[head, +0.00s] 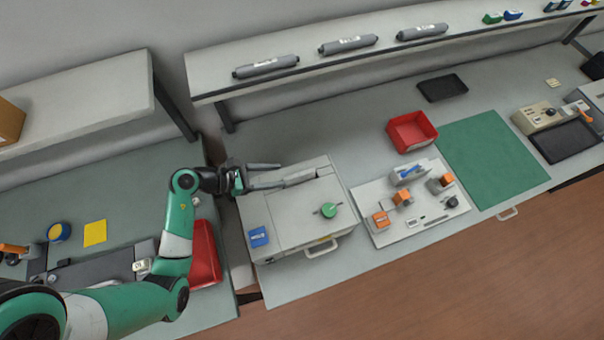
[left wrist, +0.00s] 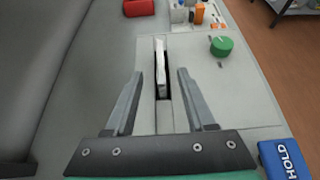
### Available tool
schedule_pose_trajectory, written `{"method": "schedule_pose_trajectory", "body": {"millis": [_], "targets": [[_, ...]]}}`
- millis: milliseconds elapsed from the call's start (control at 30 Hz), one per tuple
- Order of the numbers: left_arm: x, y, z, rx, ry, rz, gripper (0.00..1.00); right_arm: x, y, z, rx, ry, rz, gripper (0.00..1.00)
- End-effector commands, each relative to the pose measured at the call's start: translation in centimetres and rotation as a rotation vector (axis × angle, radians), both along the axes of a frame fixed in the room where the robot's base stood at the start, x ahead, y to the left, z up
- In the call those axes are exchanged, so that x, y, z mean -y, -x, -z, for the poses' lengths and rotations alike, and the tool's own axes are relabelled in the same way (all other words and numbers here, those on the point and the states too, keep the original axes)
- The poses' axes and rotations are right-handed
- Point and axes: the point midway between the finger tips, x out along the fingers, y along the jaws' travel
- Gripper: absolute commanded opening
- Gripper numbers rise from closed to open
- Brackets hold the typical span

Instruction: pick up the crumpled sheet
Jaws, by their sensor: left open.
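A narrow white piece, which looks like the crumpled sheet (left wrist: 161,68), stands in a dark slot in the top of a light grey machine (left wrist: 205,85). In the head view the machine (head: 285,215) stands left of the middle, and the sheet (head: 301,176) is small and hard to make out in its slot. My left gripper (head: 282,174) is open over the machine's back left part. In the left wrist view its fingers (left wrist: 160,76) lie either side of the slot line, with the sheet ahead between the tips. It touches nothing that I can tell. My right gripper is out of view.
A green knob (head: 328,210) and a blue HOLD block (head: 258,237) sit on the machine top. A white board (head: 385,232) with orange parts lies to the right, with a red bin (head: 412,131) behind it. A shelf (head: 215,88) with grey cylinders runs along the back.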

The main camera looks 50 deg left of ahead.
Motion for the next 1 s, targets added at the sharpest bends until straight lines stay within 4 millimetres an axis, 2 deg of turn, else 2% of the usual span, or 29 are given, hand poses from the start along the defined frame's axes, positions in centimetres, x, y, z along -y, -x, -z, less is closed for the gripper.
{"method": "schedule_pose_trajectory", "body": {"millis": [67, 333, 600, 833, 1000], "targets": [[0.2, -0.4, 0.4, 0.000, 0.000, 0.004, 0.55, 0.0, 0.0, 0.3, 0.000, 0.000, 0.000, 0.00], [2.0, -4.4, 2.8, 0.002, -0.002, 0.006, 0.55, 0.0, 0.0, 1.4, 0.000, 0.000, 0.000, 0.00], [2.5, -5.5, 3.4, 0.001, 0.000, 0.004, 0.55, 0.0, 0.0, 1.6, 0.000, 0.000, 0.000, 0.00], [3.9, -8.5, 5.4, 0.002, -0.002, 0.006, 0.55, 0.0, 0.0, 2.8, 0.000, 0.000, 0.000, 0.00], [4.2, -9.4, 5.7, 0.003, -0.001, 0.003, 0.55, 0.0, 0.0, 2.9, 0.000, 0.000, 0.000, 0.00]]}}
